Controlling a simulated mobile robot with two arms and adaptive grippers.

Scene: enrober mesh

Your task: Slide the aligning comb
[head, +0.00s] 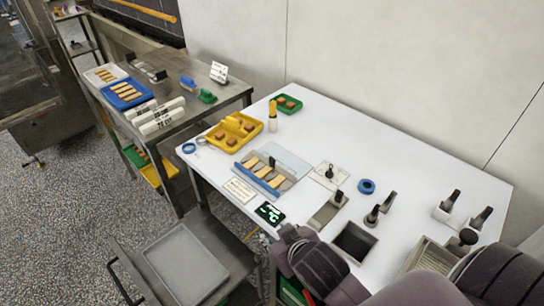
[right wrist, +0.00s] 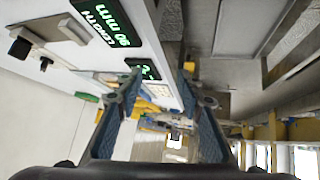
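A plate (head: 268,176) with a blue front edge lies near the front left of the white table, with several tan bars on it. A small black upright handle (head: 271,161) stands among the bars; it may belong to the aligning comb, but I cannot tell clearly. My right gripper (head: 289,236) is at the table's front edge, right of and nearer than the plate. In the right wrist view my right gripper (right wrist: 157,88) is open, with nothing between its blue-padded fingers. My left gripper is not in view.
A yellow tray (head: 214,142) and a green tray (head: 299,106) stand at the table's left and back. A black-screened display (head: 270,213) is near the front edge. A square opening (head: 354,241) and several black-handled tools are to the right. The back right tabletop is clear.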

